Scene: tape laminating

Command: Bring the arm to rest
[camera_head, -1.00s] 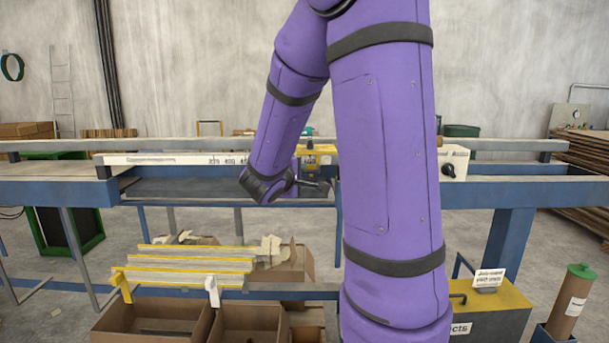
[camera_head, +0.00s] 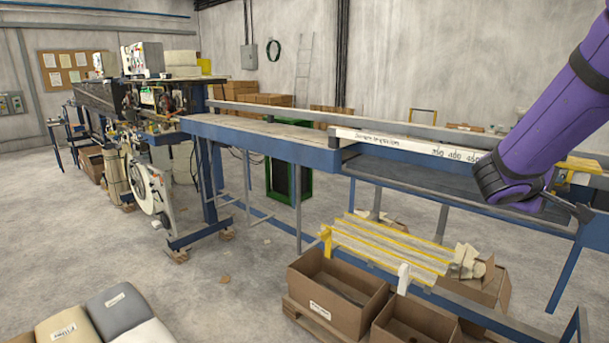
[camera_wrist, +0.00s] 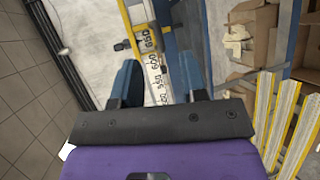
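My arm enters from the right edge of the head view. Its purple wrist hangs over the blue bench (camera_head: 258,139), near the end of the white measuring scale (camera_head: 395,143). My gripper (camera_head: 572,207) is small and dark there, and its fingers are hard to make out. In the wrist view my gripper (camera_wrist: 156,78) has two blue-grey fingers set well apart. Nothing is held between them. The numbered scale (camera_wrist: 156,82) shows below and beyond the gap, apart from the fingers. A yellow-framed stop (camera_wrist: 140,12) lies beyond the fingertips.
A rack of yellow-edged strips (camera_head: 385,250) stands before the bench, above open cardboard boxes (camera_head: 340,290). A machine (camera_head: 150,185) stands at the left. Grey and yellowish sacks (camera_head: 118,310) lie at the lower left.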

